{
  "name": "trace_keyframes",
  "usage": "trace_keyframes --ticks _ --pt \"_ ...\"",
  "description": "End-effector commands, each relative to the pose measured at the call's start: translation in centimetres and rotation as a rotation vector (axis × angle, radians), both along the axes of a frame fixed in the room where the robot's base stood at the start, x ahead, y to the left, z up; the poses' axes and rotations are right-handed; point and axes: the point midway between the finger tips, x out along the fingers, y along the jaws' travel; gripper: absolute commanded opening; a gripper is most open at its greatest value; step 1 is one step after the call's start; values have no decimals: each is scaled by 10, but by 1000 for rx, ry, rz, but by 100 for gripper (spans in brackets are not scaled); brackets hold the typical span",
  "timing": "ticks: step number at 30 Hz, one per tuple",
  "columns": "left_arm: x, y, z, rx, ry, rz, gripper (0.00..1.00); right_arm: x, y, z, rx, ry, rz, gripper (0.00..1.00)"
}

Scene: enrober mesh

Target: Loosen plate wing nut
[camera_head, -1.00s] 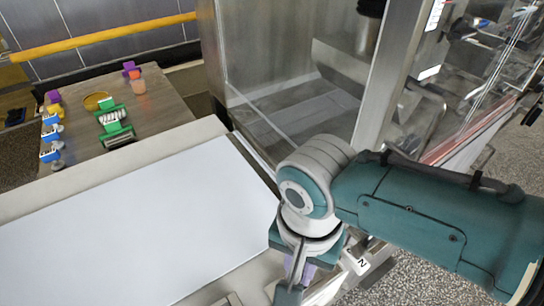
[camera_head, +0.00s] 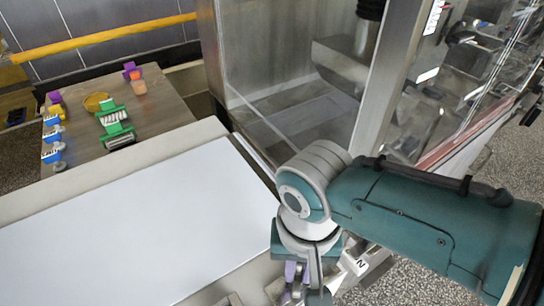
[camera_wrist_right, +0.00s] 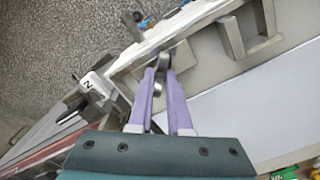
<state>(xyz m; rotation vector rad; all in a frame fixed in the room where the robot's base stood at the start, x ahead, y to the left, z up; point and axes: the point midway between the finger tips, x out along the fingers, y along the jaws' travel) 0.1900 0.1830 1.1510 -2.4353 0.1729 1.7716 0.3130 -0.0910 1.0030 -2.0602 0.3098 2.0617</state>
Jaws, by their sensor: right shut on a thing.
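My right gripper (camera_head: 294,281) points down at the near right corner of the white surface (camera_head: 140,225). In the right wrist view, its two purple fingers (camera_wrist_right: 161,72) close together at their tips on a small grey metal piece, the wing nut (camera_wrist_right: 164,60), which is mostly hidden between them. The nut sits at the edge of a grey metal plate (camera_wrist_right: 192,72). In the head view, the wrist hides the nut. My left gripper is not in view.
A grey bracket (camera_wrist_right: 250,32) stands beside the fingers. A white block marked N (camera_head: 355,262) is close to the right wrist. A clear-walled machine housing (camera_head: 290,90) rises behind. A table (camera_head: 165,108) with coloured fixtures stands at the far left.

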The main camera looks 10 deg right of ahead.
Motion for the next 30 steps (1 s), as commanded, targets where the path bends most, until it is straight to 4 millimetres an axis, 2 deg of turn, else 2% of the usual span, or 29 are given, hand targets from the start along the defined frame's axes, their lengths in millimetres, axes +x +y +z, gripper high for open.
trace_keyframes --ticks 30 --pt "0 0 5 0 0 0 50 0 -2 -2 -5 0 376 0"
